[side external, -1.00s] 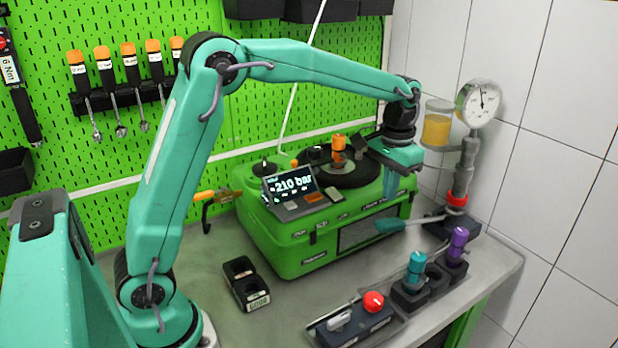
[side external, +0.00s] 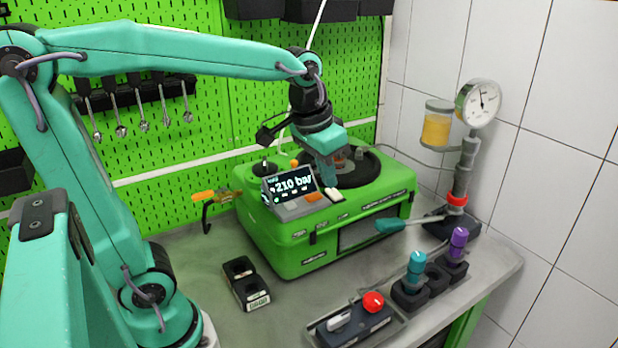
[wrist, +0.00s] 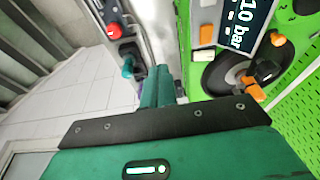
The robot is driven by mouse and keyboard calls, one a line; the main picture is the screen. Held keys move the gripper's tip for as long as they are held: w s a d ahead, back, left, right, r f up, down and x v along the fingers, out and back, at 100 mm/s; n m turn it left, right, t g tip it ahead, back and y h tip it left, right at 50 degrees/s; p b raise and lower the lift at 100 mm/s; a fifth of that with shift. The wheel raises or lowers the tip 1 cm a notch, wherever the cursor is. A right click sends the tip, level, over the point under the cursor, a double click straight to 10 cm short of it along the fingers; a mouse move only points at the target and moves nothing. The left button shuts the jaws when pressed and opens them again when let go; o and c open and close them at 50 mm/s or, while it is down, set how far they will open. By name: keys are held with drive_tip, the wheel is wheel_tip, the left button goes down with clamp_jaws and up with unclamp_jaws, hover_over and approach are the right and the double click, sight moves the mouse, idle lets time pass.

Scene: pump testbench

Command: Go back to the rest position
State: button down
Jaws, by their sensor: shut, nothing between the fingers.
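My gripper (side external: 328,175) hangs above the green pump unit (side external: 290,245), in front of the black round plate on its top. Its teal fingers point down and are shut with nothing between them. In the wrist view my gripper (wrist: 157,75) shows its fingers together. The pump unit's screen (side external: 290,185) reads 210 bar. The black round plate (wrist: 222,72) also shows in the wrist view, and my gripper partly hides it in the side view.
A gauge (side external: 479,103) on a grey post stands at the right. A teal-handled lever (side external: 390,225) sticks out below it. A red knob (side external: 373,301), a teal plug (side external: 416,268) and a purple plug (side external: 458,241) stand along the front.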

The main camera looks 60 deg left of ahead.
drive_tip(key=s+f+t, duration=0.2)
drive_tip(key=s+f, duration=0.1)
drive_tip(key=s, duration=0.8)
drive_tip(key=shift+s+a, duration=0.2)
drive_tip(key=shift+a, duration=0.2)
idle(0.3)
